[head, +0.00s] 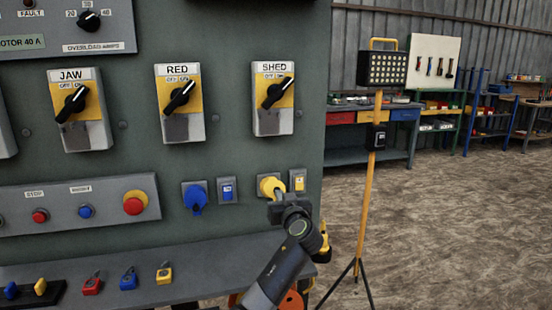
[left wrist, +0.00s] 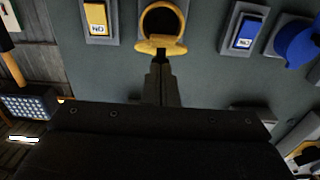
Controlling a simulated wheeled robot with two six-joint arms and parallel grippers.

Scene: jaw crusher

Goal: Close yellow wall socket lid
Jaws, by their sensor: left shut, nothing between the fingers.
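The yellow wall socket (head: 268,184) is on the lower right of the grey-green panel in the head view. In the left wrist view the socket (left wrist: 146,20) shows a dark round opening inside a yellow ring. Its yellow lid (left wrist: 160,46) stands out from the opening, seen nearly edge-on, so it is open. My left gripper (head: 279,196) is shut and empty, with its tips at the socket. In the left wrist view the shut fingers (left wrist: 161,68) reach the lid's edge; whether they touch it I cannot tell. My right gripper is not in view.
A yellow-labelled switch (head: 298,181) sits right beside the socket. A blue socket (head: 195,197) and blue switch (head: 227,190) are to its left. A shelf (head: 215,256) with coloured padlocks juts out below. A lamp on a yellow tripod (head: 368,200) stands right of the panel.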

